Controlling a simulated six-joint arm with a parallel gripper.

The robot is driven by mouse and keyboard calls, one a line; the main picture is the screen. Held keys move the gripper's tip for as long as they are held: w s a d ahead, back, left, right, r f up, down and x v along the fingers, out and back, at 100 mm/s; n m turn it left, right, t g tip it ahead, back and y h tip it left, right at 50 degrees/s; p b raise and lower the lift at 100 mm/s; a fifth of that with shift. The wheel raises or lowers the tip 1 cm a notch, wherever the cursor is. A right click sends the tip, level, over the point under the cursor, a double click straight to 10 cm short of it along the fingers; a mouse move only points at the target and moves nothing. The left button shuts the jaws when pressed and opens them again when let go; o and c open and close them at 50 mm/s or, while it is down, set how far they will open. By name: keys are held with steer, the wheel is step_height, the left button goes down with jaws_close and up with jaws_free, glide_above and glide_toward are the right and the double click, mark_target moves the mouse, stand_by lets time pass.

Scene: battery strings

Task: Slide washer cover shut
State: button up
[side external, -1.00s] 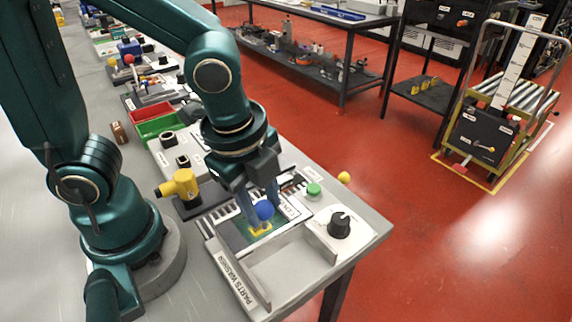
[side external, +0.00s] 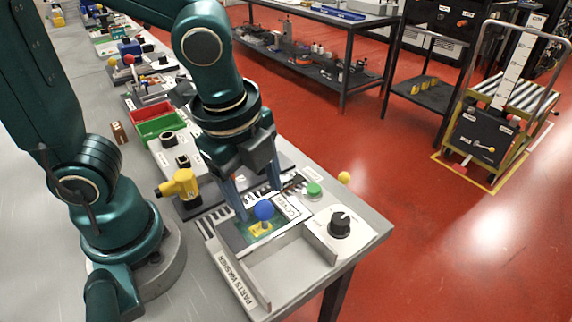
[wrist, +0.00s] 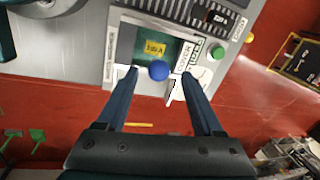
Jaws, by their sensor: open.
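The parts washer (side external: 235,277) is a light grey tray on the bench. Its cover (side external: 241,236) is a dark green panel in a pale frame, with a yellow label and an upright blue ball knob (side external: 264,210). The cover lies over the rear part; the front basin (side external: 290,270) is uncovered.
A black dial (side external: 340,224) and a green button (side external: 314,189) sit beside the washer. A yellow fixture (side external: 181,187) stands to the left. Red and green bins (side external: 158,125) are farther back. The bench's front edge (side external: 378,245) is close by.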

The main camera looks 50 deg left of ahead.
steer(key=shift+s+r, duration=0.25)
steer(key=shift+r, duration=1)
steer(key=shift+w+a+r, duration=0.15)
steer(key=a+n+t, duration=0.1)
steer(key=n, duration=0.4)
steer(key=s+a+r+n+t, duration=0.1)
steer(key=a+n, duration=0.1)
steer(key=n, duration=0.3)
steer(key=a+n+t, duration=0.1)
steer(key=a+n, duration=0.1)
steer(key=n, duration=0.3)
steer(key=shift+s+r+n, duration=0.35)
steer(key=shift+n, duration=0.05)
